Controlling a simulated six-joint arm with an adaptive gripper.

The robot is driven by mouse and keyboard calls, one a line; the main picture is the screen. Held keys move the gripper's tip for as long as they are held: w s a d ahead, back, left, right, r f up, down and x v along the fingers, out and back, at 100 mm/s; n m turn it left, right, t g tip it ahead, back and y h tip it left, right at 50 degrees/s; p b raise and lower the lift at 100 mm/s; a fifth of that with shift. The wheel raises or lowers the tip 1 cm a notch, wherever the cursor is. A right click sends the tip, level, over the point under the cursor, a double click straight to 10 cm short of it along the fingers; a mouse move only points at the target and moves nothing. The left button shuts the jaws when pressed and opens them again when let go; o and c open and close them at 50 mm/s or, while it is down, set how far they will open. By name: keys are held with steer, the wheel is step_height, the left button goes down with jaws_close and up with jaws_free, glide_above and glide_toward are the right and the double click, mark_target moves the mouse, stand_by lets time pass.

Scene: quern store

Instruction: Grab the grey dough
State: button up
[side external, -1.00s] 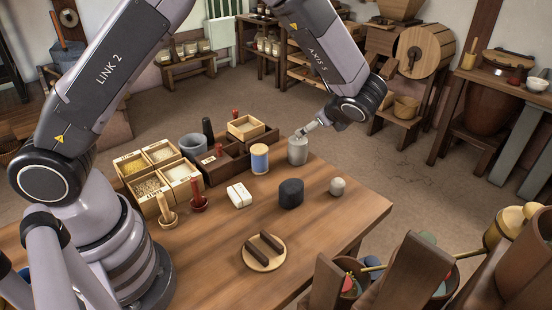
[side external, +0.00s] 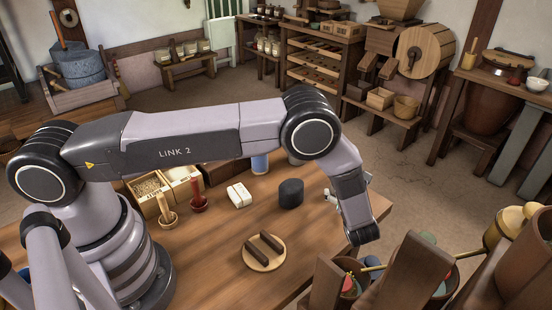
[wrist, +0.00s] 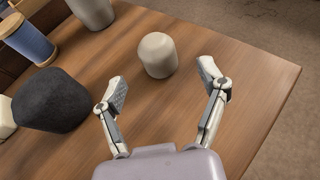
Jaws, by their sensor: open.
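The light grey, rounded lump (wrist: 158,55), which looks like the grey dough, stands on the wooden table in the wrist view. It is just beyond and between my open fingertips, not touching either. My gripper (wrist: 162,82) has its jaws wide apart with nothing between them.
A blue spool (wrist: 30,40) and a grey cylinder (wrist: 92,12) stand at the wrist view's upper left. A white block (side external: 240,195) and a round board (side external: 250,262) with dark bars lie on the table (side external: 205,250). Bare tabletop lies right of the lump.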

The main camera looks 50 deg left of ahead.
steer(key=x, duration=0.5)
steer(key=shift+a, duration=0.25)
steer(key=shift+r, duration=0.1)
steer(key=c, duration=1.3)
steer(key=shift+o, duration=0.2)
